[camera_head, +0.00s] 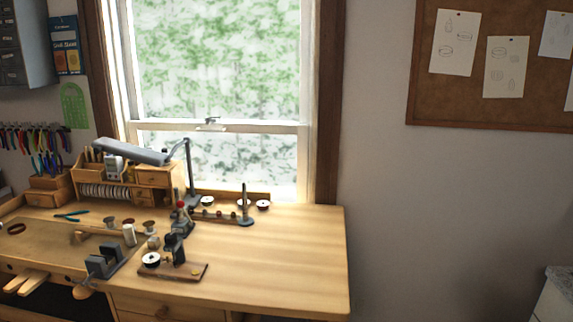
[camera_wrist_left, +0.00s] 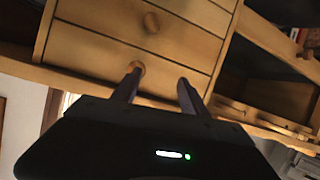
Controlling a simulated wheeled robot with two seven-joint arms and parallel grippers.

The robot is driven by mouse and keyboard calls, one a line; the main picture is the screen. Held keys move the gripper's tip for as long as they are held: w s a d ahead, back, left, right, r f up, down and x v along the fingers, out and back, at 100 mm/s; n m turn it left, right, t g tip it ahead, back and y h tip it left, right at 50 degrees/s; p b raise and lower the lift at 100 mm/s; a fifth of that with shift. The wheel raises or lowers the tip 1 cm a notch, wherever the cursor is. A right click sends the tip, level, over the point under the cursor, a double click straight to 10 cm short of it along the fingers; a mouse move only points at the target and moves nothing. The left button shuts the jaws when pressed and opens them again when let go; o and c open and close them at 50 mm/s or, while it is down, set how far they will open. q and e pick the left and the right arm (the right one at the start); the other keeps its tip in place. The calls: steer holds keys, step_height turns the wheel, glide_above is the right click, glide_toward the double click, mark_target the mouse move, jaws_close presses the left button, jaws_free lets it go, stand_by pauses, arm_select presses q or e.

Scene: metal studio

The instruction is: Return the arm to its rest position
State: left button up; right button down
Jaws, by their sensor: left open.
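My left gripper (camera_wrist_left: 160,82) shows in the left wrist view with its two dark fingers apart and nothing between them. It is in front of the wooden drawers (camera_wrist_left: 130,38) of the workbench, below the bench top. A round drawer knob (camera_wrist_left: 151,22) lies beyond the fingers. I cannot tell how far the fingertips are from the drawer fronts. Neither arm shows in the head view, and my right gripper is not in view.
The wooden workbench (camera_head: 280,258) carries a lamp (camera_head: 135,151), a dark vise (camera_head: 104,262), a small wooden organizer (camera_head: 155,176) and several spools. The bench's right part is bare. The floor right of it looks clear up to a pale cabinet (camera_head: 556,298).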

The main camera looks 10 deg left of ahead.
arm_select(q)
steer(key=s+d+f+g+h, duration=0.1)
steer(key=s+d+f+g, duration=0.15)
steer(key=d+f, duration=0.4)
steer(key=s+d+f+n+g+h, duration=0.1)
steer(key=s+d+f+g, duration=0.15)
steer(key=d+f, duration=0.4)
steer(key=s+d+f+g+h, duration=0.1)
steer(key=s+d+f+g, duration=0.1)
steer(key=s+d+f, duration=0.35)
steer(key=s+d+f+m+g+h, duration=0.1)
steer(key=s+d+f+g, duration=0.2)
steer(key=s+d, duration=0.5)
steer(key=s+d+f+g+h, duration=0.1)
steer(key=s+d+f+g, duration=0.2)
steer(key=s+d, duration=0.5)
steer(key=d, duration=0.5)
steer(key=shift+d+f+m+h, duration=0.3)
steer(key=shift+d+f+m, duration=0.05)
steer(key=shift+m, duration=0.05)
